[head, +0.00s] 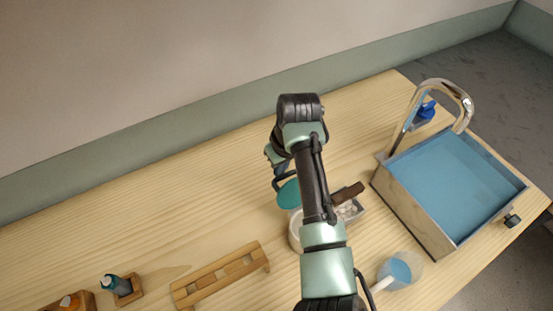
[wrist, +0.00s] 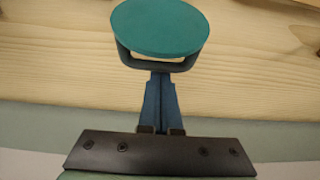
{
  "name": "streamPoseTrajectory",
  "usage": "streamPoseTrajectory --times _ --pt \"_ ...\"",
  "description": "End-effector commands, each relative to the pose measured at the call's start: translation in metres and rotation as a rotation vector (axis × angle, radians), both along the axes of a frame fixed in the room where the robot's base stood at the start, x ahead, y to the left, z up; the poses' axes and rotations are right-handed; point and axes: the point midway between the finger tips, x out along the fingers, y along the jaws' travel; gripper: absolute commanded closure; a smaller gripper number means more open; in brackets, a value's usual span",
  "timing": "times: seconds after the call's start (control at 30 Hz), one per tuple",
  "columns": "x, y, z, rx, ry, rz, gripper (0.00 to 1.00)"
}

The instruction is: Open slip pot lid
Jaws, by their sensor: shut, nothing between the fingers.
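The slip pot's round teal lid (head: 288,195) shows just left of my forearm in the head view. The lid (wrist: 160,27) fills the top middle of the wrist view, with a dark loop handle (wrist: 124,53) curving along its near edge. My gripper (wrist: 160,76) is shut, its blue fingers ending at the middle of this loop; I cannot tell whether they touch it. In the head view my gripper is mostly hidden by my arm. The pale pot (head: 295,232) shows partly below the lid, behind my arm. How far the lid is raised is unclear.
A grey tray (head: 352,213) with a brown block sits right of my arm. Beyond it are a blue-floored sink (head: 455,190) and a curved tap (head: 458,92). A handled jug (head: 400,270), a wooden rack (head: 218,276) and small bottles stand nearer. The table's back left is clear.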

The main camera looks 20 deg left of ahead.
Motion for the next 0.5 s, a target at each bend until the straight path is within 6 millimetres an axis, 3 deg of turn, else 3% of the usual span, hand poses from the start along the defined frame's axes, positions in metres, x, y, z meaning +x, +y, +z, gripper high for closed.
streamPoseTrajectory --times 0.5 --pt "-0.0018 -0.0003 0.0056 0.054 -0.036 -0.001 1.0"
